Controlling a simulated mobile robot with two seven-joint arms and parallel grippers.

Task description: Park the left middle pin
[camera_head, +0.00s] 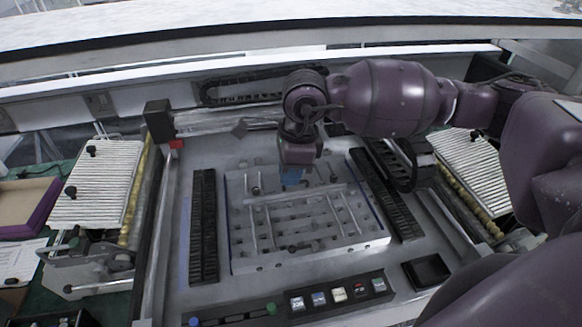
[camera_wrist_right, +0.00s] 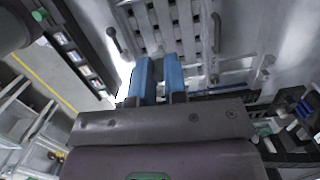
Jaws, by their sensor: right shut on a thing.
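My right gripper (camera_head: 291,182) is over the back middle part of the metal fixture plate (camera_head: 262,263), pointing down. In the right wrist view its two blue fingers (camera_wrist_right: 159,80) are close together, with a narrow gap. It is shut on a pin, though the pin itself is mostly hidden between the fingers. Other pins with dark rounded heads stand on the plate: one at the back left (camera_head: 255,189) and one near the front (camera_head: 291,248). My left gripper is not in view.
Black ribbed strips flank the plate at left (camera_head: 203,225) and right (camera_head: 392,205). A button panel (camera_head: 340,294) and a black square tray (camera_head: 427,271) lie in front. Slatted white racks stand at far left (camera_head: 97,185) and far right (camera_head: 475,170).

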